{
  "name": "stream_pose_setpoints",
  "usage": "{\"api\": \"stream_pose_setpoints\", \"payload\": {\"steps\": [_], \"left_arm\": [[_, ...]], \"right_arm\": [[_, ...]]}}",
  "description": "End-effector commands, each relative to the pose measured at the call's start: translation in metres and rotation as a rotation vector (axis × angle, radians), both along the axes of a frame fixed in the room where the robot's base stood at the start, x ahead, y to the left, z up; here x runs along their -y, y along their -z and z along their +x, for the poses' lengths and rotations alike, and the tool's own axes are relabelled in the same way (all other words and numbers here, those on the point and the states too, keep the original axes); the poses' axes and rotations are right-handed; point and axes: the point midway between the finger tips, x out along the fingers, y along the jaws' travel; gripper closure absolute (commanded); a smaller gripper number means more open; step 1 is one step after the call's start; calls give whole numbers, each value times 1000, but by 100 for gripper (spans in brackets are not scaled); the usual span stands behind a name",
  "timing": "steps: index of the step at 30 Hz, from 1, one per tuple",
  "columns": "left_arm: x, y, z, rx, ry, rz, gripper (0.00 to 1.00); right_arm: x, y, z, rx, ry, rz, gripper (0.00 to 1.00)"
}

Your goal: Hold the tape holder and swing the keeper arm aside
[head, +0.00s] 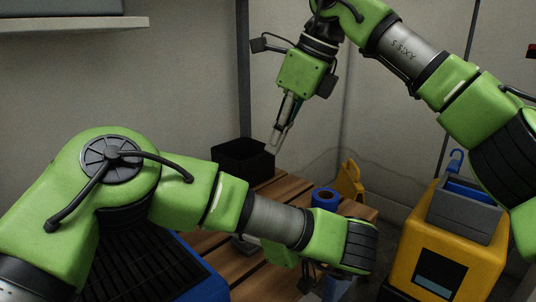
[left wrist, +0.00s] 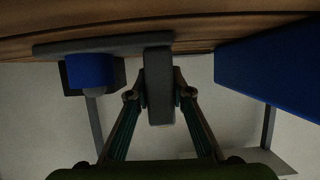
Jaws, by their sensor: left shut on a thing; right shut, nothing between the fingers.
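In the left wrist view, the tape holder shows as a dark grey upright (left wrist: 158,88) on a flat grey base (left wrist: 105,45), on the wood. My left gripper (left wrist: 160,95) is shut on the upright, one finger on each side. A blue round part (left wrist: 90,71) is beside it, close to the base. In the head view, my left arm hides most of the holder. I cannot make out the keeper arm clearly. My right gripper (head: 273,143) is shut and empty, pointing down above the table, near the black box and apart from the holder.
The slatted wooden table (head: 215,262) carries an open black box (head: 243,160) and a blue roll (head: 324,198). A blue unit with a black grille (head: 140,265) stands at the front left. A yellow cart (head: 440,265) with a grey bucket (head: 462,217) stands right.

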Motion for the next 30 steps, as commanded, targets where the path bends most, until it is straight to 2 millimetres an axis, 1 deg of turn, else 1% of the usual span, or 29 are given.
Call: {"api": "stream_pose_setpoints", "payload": {"steps": [8, 9, 11, 22, 26, 30], "left_arm": [[0, 0, 0, 1, 0, 0, 100], [0, 0, 0, 1, 0, 0, 74], [0, 0, 0, 1, 0, 0, 60], [2, -1, -1, 1, 1, 0, 60], [12, -7, -11, 1, 2, 1, 60], [28, -17, -26, 4, 2, -1, 60]], "right_arm": [[1, -2, 0, -1, 0, 0, 100], [1, -2, 0, -1, 0, 0, 100], [1, -2, 0, -1, 0, 0, 100], [1, -2, 0, -1, 1, 1, 100], [1, -2, 0, -1, 1, 1, 100], [1, -2, 0, -1, 1, 1, 100]]}}
